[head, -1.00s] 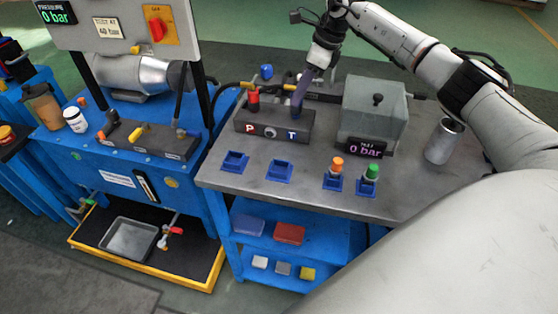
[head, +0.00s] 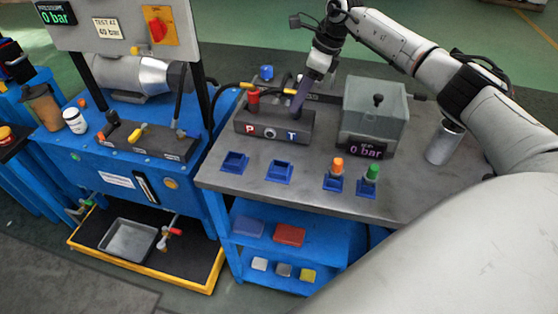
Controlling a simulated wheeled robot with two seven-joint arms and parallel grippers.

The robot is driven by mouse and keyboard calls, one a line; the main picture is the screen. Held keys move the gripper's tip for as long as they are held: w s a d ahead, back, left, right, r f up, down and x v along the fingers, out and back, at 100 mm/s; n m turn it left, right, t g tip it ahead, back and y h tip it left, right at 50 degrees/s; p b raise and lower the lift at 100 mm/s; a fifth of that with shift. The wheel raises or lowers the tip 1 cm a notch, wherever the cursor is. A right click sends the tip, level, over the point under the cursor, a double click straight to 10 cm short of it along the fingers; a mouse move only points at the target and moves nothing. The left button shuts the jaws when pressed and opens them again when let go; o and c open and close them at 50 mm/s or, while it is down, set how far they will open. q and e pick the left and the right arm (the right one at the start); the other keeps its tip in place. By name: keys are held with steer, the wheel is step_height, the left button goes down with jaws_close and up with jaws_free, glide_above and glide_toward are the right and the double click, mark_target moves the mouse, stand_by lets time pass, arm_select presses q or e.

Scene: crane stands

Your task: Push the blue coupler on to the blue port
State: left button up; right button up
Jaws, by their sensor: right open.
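The dark port block (head: 273,126), marked P and T, sits on the bench top. A red coupler (head: 253,101) stands on its P side. A blue round piece (head: 266,73) shows behind the block; I cannot tell whether it is the blue coupler or a cap. My right gripper (head: 298,104) reaches down from above, its purple-grey fingers at the T end of the block. It is open. The fingers hide the blue port, and I cannot see whether a coupler is between them. My left gripper is not in view.
A grey box with a 0 bar display (head: 366,149) stands close right of the block. Orange (head: 337,166) and green (head: 372,174) pieces stand in blue holders in front, beside two empty blue holders. A metal cup (head: 444,144) is at the right. Hoses run behind the block.

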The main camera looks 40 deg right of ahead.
arm_select(q)
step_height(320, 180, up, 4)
steer(key=p, duration=0.4)
arm_select(e)
steer(key=v, duration=0.5)
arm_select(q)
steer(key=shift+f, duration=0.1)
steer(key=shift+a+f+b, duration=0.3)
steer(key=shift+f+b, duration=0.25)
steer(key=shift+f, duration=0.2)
arm_select(e)
steer(key=v, duration=1)
